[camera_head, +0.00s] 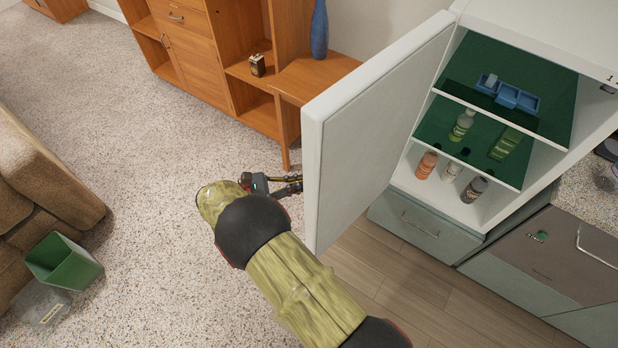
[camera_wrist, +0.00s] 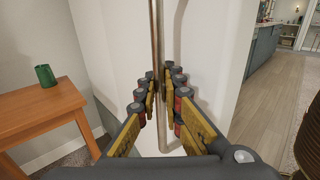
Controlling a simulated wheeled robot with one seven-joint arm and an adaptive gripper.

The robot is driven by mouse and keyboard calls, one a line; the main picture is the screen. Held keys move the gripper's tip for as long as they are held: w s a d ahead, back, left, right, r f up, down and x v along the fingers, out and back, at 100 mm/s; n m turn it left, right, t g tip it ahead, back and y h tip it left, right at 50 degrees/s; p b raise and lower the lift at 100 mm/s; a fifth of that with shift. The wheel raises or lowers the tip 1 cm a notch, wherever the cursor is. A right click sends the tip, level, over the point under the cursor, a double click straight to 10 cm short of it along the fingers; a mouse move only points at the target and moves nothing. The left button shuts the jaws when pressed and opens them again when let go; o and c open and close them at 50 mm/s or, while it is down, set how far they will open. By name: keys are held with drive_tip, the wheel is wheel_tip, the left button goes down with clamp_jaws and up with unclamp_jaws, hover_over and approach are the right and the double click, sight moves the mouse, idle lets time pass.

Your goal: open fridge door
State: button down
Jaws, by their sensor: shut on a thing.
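The fridge (camera_head: 540,22) stands at the right in the head view, with its white door (camera_head: 378,120) swung wide open to the left. Green shelves inside show bottles and a blue tray. My gripper (camera_head: 292,184) is at the outer face of the door, near its free edge, partly hidden by the door in the head view. In the wrist view my gripper (camera_wrist: 162,88) has its yellow fingers on both sides of the vertical metal door handle (camera_wrist: 157,40), shut on it. The door's outer face (camera_wrist: 200,35) fills the middle of the wrist view.
A wooden cabinet (camera_head: 205,50) with a side table and blue vase (camera_head: 319,30) stands behind the door. A brown sofa (camera_head: 45,180) and a green bin (camera_head: 64,262) are at the left. Carpet between them is clear. Grey drawers (camera_head: 425,222) sit below the fridge.

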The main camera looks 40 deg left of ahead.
drive_tip(key=shift+s, duration=0.1)
drive_tip(key=c, duration=1.9)
unclamp_jaws()
